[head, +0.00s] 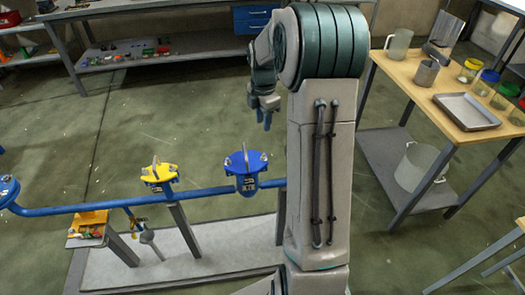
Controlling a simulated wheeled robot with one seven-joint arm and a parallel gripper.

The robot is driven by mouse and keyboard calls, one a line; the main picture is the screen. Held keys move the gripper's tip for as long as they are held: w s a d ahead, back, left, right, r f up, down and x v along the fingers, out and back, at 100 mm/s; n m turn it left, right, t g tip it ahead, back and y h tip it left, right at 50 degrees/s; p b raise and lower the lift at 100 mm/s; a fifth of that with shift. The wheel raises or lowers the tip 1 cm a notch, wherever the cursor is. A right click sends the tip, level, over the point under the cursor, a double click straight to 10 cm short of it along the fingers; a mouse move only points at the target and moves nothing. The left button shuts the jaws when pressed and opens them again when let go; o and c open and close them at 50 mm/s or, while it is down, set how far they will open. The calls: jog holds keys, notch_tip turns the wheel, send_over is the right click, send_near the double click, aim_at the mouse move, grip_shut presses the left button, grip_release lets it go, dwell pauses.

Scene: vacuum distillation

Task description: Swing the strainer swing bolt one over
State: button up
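A blue pot-shaped body (246,180) with a round blue lid and small metal fittings around its rim sits in the blue pipe line, left of my arm. A yellow-topped fitting (160,175) with similar metal parts sits further left on the same line. Which is the strainer, and which fitting is swing bolt one, I cannot tell at this size. My gripper (265,118) hangs with its fingers down, above and slightly right of the blue lid in the picture, apart from it. It appears empty; its finger gap is too small to read.
The blue pipe (105,204) runs on posts above a pale floor slab (205,250). A small stand with an orange item (92,217) is at left. A wooden table (435,113) with beakers and a metal tray (466,111) stands at right. Shelves line the back. The floor between is open.

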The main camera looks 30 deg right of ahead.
aim_at(264, 154)
jog(key=f, duration=1.4)
jog(key=shift+w+d+f, duration=0.15)
jog(key=shift+w, duration=0.05)
grip_shut()
